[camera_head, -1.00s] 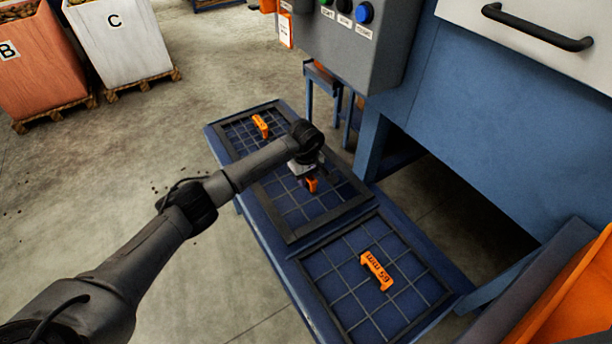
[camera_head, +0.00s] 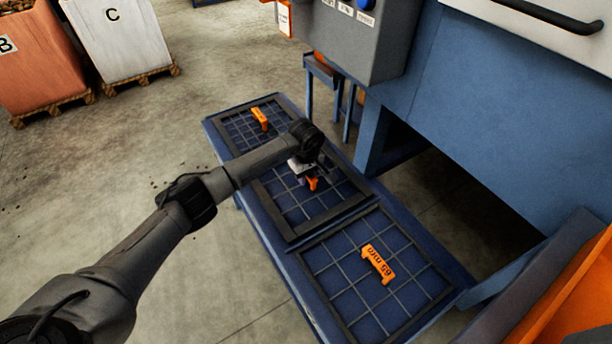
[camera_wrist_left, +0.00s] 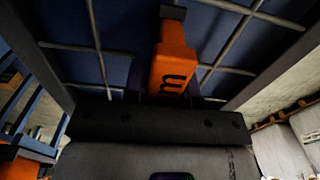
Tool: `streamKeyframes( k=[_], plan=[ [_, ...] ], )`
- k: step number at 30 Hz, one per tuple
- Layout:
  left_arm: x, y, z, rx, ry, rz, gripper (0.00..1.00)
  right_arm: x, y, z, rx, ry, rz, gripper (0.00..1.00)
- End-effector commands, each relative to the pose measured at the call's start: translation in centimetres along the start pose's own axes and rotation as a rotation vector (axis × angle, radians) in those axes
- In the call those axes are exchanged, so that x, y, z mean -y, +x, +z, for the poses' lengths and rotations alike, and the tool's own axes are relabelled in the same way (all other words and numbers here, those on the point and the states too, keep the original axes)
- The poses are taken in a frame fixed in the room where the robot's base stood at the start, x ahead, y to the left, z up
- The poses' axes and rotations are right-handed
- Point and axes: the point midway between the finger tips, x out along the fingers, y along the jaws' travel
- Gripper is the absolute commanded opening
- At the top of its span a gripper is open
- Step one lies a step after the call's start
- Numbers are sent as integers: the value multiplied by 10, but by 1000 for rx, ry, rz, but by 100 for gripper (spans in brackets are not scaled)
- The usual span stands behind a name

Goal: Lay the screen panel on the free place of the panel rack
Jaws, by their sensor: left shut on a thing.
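The screen panel (camera_head: 285,233) is a dark square frame with a wire grid and an orange handle (camera_head: 312,184). It is at the middle place of the blue panel rack (camera_head: 262,238), between two other panels. It looks level, but I cannot tell whether it rests fully on the rack. My left gripper (camera_head: 308,176) is above it and shut on its handle. In the left wrist view the handle (camera_wrist_left: 172,62) runs into the jaws of the left gripper (camera_wrist_left: 168,98), whose fingertips are mostly hidden. My right gripper is out of view.
A panel with a "65 mm" handle (camera_head: 378,264) lies at the near right place. A finer-mesh panel with an orange handle (camera_head: 260,119) lies at the far left place. The blue machine (camera_head: 480,130) and grey control box (camera_head: 385,45) stand close behind. Open floor lies left.

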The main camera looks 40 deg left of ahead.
Motion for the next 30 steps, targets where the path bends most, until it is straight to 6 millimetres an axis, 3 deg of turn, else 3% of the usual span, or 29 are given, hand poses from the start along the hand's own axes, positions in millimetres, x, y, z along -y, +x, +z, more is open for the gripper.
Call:
streamKeyframes(
  k=[20, 21, 30],
  plan=[
    [-1, 8, -1, 0, -1, 4, 0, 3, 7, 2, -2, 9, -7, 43],
    [-1, 8, -1, 0, -1, 4, 29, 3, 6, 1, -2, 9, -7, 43],
    [0, 9, 0, 0, 0, 1, 55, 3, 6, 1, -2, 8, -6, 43]
  ],
)
